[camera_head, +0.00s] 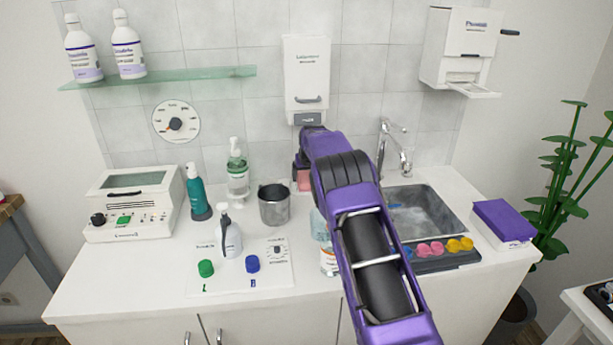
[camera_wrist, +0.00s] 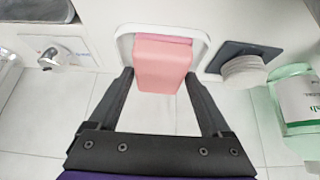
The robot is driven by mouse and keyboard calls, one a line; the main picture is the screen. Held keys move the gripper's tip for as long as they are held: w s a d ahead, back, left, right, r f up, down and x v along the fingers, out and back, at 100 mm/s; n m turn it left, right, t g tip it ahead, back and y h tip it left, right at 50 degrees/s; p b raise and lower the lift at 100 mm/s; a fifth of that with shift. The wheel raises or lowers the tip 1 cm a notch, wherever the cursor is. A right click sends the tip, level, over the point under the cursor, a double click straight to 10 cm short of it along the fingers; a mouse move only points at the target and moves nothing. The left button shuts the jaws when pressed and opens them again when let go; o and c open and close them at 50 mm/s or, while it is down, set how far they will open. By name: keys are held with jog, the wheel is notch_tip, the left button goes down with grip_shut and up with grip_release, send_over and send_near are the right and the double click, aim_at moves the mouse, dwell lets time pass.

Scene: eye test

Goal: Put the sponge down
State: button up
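The pink sponge (camera_wrist: 160,68) is between the two dark fingers of my gripper (camera_wrist: 158,78) in the wrist view, and both fingertips meet its sides. A white rounded rim (camera_wrist: 124,42) shows around and behind the sponge; I cannot tell whether the sponge touches it. In the head view the sponge (camera_head: 304,182) shows as a small pink patch below the white wall dispenser (camera_head: 307,80), beside the steel cup. My purple arm hides most of my gripper and the counter right of the sponge there.
A sink (camera_head: 430,212) and tap (camera_head: 392,150) lie right of my arm. Pink and yellow items (camera_head: 432,249) sit in front of the sink.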

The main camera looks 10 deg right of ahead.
jog(key=shift+o, duration=1)
jog(key=shift+r, duration=0.1)
jog(key=shift+r+p, duration=0.7)
jog(key=shift+r, duration=0.15)
jog(key=shift+s+r+b, duration=0.2)
jog(key=shift+s+b, duration=0.05)
jog(key=shift+b, duration=0.1)
jog(key=v, duration=1)
jog(key=shift+s+r, duration=0.3)
